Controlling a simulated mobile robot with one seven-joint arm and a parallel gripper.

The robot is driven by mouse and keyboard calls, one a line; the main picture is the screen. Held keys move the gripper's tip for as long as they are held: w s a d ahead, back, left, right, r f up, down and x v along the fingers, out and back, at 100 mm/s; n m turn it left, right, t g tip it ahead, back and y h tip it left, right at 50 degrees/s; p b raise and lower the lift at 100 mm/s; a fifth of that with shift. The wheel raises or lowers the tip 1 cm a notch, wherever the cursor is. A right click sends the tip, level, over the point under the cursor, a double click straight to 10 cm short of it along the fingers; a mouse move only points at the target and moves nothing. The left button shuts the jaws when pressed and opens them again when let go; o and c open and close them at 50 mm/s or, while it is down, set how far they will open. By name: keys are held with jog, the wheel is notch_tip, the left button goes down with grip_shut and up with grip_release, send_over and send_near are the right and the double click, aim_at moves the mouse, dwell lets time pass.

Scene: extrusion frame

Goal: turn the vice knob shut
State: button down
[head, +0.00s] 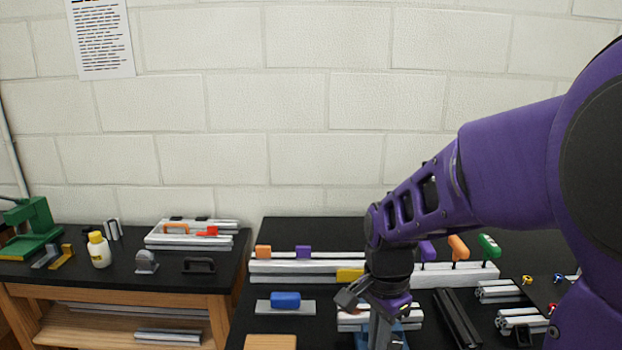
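My gripper (376,325) points down over the black bench, at the end of my purple arm. Its fingers are small and overlap other parts, so I cannot tell whether they are open or shut. A blue part (402,341), possibly the vice, shows just behind and below my gripper, largely hidden by it. A short silver extrusion piece (350,322) lies across the same spot. I cannot make out the vice knob; it may be hidden behind my gripper. I cannot tell whether my gripper touches anything.
A long extrusion rail (290,268) with coloured blocks lies behind my gripper. Orange (458,246) and green (489,245) handles stand at its right. A blue block (286,300) lies left, dark bars (457,318) right. A wooden side bench (120,283) holds a green press (30,225).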

jog(key=shift+w+r, duration=0.15)
jog(key=shift+w, duration=0.05)
notch_tip(320, 180, up, 6)
jog(key=p, duration=0.4)
jog(key=shift+s+a, duration=0.1)
jog(key=shift+s, duration=0.05)
